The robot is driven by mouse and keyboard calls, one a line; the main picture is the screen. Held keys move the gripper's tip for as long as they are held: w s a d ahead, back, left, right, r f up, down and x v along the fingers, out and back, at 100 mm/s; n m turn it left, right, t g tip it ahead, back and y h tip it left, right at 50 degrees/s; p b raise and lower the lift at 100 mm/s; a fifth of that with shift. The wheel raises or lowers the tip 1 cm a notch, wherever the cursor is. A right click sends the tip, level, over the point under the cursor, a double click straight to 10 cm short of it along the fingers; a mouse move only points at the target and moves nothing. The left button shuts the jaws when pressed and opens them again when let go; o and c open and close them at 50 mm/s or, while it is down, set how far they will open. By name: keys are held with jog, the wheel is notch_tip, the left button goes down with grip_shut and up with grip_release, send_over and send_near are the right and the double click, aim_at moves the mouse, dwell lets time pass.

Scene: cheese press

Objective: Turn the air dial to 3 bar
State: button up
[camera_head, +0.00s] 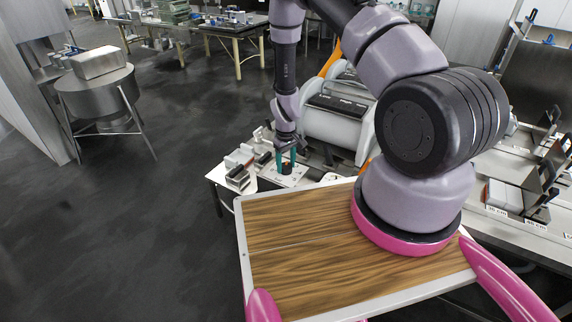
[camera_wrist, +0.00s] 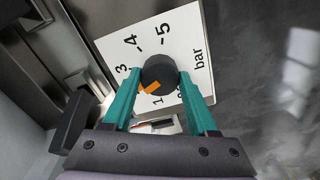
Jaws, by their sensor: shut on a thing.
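The air dial is a round black knob (camera_wrist: 160,72) with an orange pointer, on a white scale plate (camera_wrist: 185,30) printed with numbers and "bar". In the wrist view the orange pointer is turned to the lower left, between the 1 and the 3. The 2 is not visible there; the left finger covers part of the scale. My gripper (camera_wrist: 162,78) has its two teal fingers on either side of the knob, shut on it. In the head view my gripper (camera_head: 287,164) points down at the plate (camera_head: 296,181) on the bench.
A grey press body (camera_head: 330,125) stands just right of my gripper. Small grey and dark blocks (camera_head: 240,165) lie left of the dial plate. A wood-topped tray (camera_head: 300,235) is in front. The floor (camera_head: 120,230) at left is open.

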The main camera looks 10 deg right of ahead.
aim_at(286, 165)
jog(key=m, duration=0.4)
jog(key=shift+m, duration=2.2)
jog(key=o, duration=1.4)
notch_tip(286, 165, up, 11)
jog(key=shift+f, duration=0.1)
